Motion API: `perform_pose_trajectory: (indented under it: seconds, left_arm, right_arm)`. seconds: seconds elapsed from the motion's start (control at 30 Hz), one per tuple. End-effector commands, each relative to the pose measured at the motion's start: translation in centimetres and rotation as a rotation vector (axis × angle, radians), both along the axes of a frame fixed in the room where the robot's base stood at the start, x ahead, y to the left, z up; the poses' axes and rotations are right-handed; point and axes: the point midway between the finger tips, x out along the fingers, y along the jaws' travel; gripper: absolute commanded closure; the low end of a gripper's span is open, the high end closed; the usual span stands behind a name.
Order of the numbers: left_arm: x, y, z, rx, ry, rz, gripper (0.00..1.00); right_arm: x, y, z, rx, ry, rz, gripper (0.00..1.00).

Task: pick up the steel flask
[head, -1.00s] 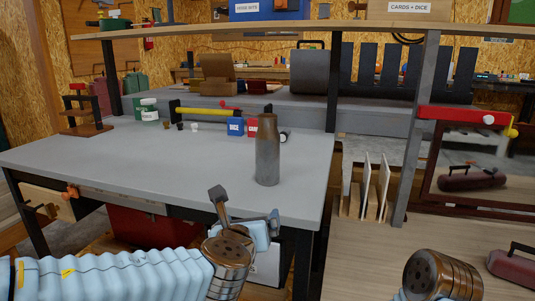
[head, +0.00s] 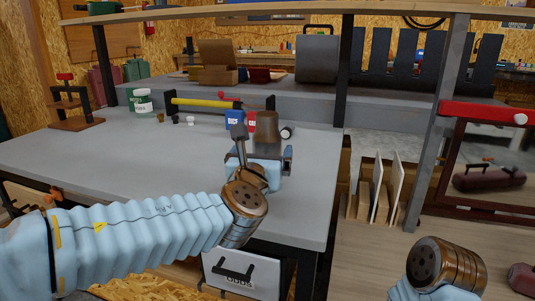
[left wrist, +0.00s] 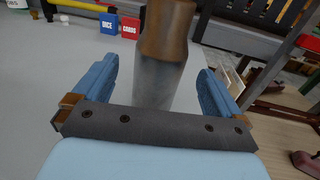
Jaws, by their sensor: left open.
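The steel flask (head: 266,127) stands upright on the grey bench top (head: 90,165), brown at the neck and grey below. In the head view its lower part is hidden behind my left gripper (head: 262,152). In the left wrist view the flask (left wrist: 157,80) stands between and just beyond the two blue fingers of my left gripper (left wrist: 158,90), which are spread wide with a gap on each side. Whether the fingertips reach around it is hard to tell. My right arm's end shows at the lower right of the head view, but its fingers do not.
Blue (head: 234,121) and red boxes stand behind the flask, near a yellow-handled tool (head: 205,104). A white-labelled green jar (head: 142,101) is further left. A shelf post (head: 437,125) rises on the right. The bench's left part is clear.

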Motion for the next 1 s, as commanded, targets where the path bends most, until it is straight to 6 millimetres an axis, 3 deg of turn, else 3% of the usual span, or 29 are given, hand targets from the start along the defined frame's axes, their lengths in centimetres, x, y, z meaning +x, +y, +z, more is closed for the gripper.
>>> perform_pose_trajectory:
  seconds: [0.27,0.5,0.77,0.8,1.0]
  left_arm:
    - [2.8,-0.5,0.1,0.0,0.002,0.0,0.01]
    - [6.4,-1.1,0.0,0.0,0.001,0.002,0.01]
    - [6.9,-1.2,-0.1,-0.001,0.001,-0.001,0.01]
    - [6.9,-1.2,-0.1,-0.001,0.001,-0.001,0.02]
    - [6.9,-1.2,-0.1,-0.001,0.001,0.0,0.33]
  right_arm:
    - [-0.1,0.1,0.6,0.002,0.001,0.003,0.11]
    - [-0.1,0.3,1.4,0.004,0.003,0.006,0.11]
    - [-0.1,0.3,1.3,0.004,0.003,0.006,0.11]
    - [-0.1,0.3,1.3,0.004,0.003,0.006,0.11]
    - [-0.1,0.3,1.3,0.004,0.003,0.006,0.11]
